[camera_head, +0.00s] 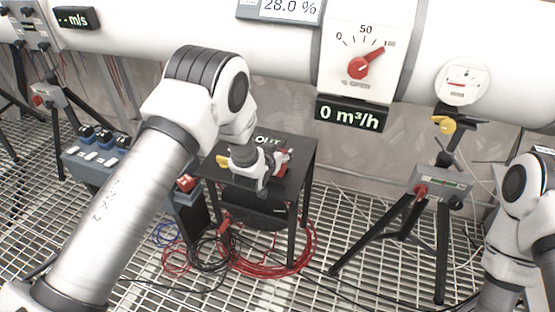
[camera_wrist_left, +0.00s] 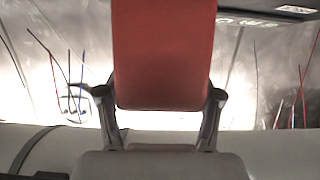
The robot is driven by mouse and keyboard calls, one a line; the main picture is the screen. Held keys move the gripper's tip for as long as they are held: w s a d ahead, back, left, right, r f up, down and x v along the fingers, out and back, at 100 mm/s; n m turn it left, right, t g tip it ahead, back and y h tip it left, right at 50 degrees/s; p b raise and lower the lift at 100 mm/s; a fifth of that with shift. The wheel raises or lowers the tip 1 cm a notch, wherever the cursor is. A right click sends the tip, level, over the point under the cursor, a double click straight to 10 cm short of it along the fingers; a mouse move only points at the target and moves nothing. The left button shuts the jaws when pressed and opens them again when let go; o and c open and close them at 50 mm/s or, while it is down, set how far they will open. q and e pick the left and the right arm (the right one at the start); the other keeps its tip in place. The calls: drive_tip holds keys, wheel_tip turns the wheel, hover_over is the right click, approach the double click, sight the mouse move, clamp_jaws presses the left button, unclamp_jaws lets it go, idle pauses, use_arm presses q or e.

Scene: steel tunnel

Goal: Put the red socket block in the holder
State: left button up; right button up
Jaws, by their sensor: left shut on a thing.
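My left gripper (camera_head: 262,180) is over the small black table (camera_head: 302,150) in the head view. In the left wrist view the gripper (camera_wrist_left: 160,112) is shut on the red socket block (camera_wrist_left: 163,55), with a finger at each side of it. In the head view a red piece (camera_head: 284,158) shows just right of the gripper; the gripper partly hides it. I cannot tell from these views whether the block touches the table. I cannot pick out the holder with certainty. My right arm is at the right edge, and its gripper is out of view.
Another red piece (camera_head: 187,183) is beside the table. Red and black cables (camera_head: 262,268) lie on the grating. A tripod (camera_head: 408,215) stands at the right.

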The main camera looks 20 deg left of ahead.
use_arm(q)
drive_tip(key=shift+f, duration=1.35)
drive_tip(key=shift+f, duration=0.1)
drive_tip(key=o, duration=1.5)
drive_tip(key=shift+c, duration=0.2)
drive_tip(key=shift+s, duration=0.1)
